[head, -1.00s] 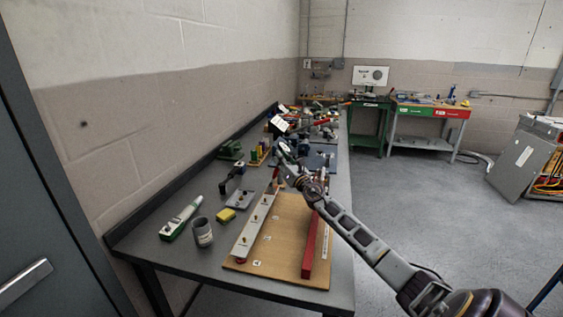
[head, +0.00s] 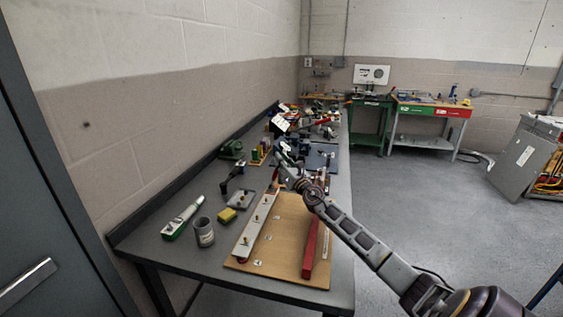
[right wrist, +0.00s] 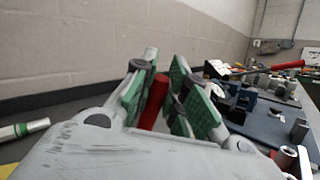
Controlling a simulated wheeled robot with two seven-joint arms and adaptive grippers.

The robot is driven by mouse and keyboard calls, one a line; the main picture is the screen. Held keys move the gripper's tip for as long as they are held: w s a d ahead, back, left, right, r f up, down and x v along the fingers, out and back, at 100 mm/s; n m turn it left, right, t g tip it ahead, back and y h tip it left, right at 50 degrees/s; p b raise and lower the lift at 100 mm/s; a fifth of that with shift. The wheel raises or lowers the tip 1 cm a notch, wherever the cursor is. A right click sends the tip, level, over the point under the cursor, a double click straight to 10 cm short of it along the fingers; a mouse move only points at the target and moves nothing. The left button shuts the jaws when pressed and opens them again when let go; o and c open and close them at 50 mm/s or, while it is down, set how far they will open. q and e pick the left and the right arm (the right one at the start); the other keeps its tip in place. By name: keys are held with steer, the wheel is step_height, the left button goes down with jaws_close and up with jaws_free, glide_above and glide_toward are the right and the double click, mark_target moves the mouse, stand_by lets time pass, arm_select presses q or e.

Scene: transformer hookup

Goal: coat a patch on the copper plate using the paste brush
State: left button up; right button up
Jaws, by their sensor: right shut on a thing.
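My right gripper (head: 279,172) is over the table, past the far end of the wooden board. In the right wrist view its green-padded fingers (right wrist: 163,95) are shut on a red handle (right wrist: 153,101), which I take to be the paste brush. The brush's tip is hidden there. A grey open can (head: 204,232) stands upright at the table's near left, well apart from the gripper. A small flat plate (head: 241,200) with a stud lies left of the board; I cannot tell whether it is the copper plate. My left gripper is not in view.
The wooden board (head: 281,235) carries a long pale bar (head: 257,226) with studs and a red bar (head: 310,247). A yellow block (head: 227,215) and a green-and-white tool (head: 183,218) lie left of it. Tools crowd the far table. The near left corner is clear.

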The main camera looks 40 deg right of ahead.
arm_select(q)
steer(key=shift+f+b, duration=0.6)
arm_select(e)
steer(key=shift+w+d, duration=0.55)
steer(key=shift+d, duration=0.15)
arm_select(q)
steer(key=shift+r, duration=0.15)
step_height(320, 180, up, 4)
steer(key=p, duration=0.4)
arm_select(e)
step_height(320, 180, up, 4)
steer(key=shift+r, duration=0.1)
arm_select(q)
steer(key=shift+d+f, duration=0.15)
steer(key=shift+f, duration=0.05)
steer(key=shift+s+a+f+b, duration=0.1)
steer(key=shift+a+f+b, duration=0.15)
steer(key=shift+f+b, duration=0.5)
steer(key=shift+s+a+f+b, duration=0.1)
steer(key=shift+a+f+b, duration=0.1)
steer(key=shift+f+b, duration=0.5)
arm_select(e)
steer(key=shift+s+d+f, duration=0.1)
steer(key=shift+s+f, duration=0.35)
steer(key=shift+f, duration=0.4)
steer(key=shift+s+d+f, duration=0.1)
steer(key=shift+s+f, duration=0.3)
steer(key=shift+f, duration=0.4)
